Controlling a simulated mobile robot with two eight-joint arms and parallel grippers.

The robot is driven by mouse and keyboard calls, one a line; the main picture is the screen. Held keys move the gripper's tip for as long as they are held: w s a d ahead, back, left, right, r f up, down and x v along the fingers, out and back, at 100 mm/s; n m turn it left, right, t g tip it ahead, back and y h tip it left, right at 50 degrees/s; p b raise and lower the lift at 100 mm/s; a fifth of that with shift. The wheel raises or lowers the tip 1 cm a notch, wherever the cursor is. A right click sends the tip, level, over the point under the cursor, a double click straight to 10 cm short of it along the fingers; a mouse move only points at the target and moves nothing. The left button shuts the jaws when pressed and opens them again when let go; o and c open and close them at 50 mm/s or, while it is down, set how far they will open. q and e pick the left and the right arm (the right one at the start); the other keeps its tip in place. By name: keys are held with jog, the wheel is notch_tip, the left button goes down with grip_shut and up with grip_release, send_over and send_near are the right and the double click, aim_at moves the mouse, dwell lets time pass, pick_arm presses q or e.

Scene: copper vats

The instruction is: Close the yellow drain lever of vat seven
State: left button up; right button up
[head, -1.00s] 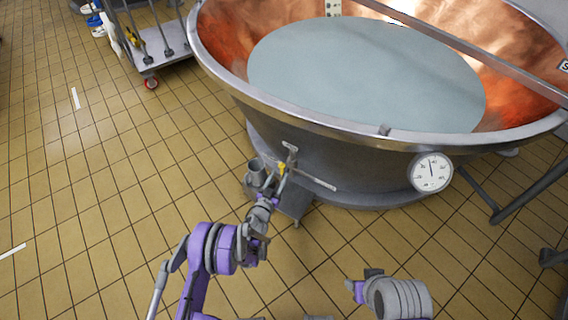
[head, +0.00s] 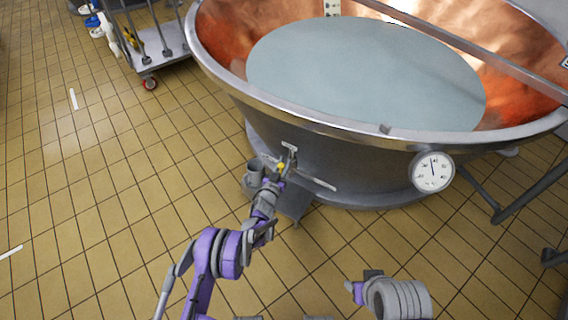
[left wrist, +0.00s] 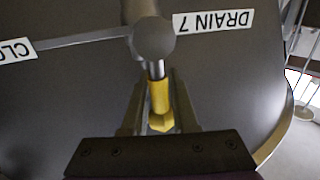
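The yellow drain lever (head: 281,166) is on the front of the copper vat (head: 330,124), low under the rim. In the left wrist view the lever (left wrist: 159,95) hangs from a round grey knob, pointing towards me. A label reading DRAIN 7 (left wrist: 214,21) is beside it, upside down. My left gripper (left wrist: 159,108) has one finger on each side of the lever, with narrow gaps; it looks open around it. In the head view my left gripper (head: 279,178) reaches the lever from below. Part of my right arm shows at the lower right, without clear fingers.
A second label, cut off and starting CLO (left wrist: 15,50), is left of the knob. A dial gauge (head: 433,171) sits on the vat's right side. A wheeled cart (head: 155,45) is at the back left.

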pick_arm(q)
grip_shut()
jog(key=shift+r, duration=0.1)
dwell(0.9)
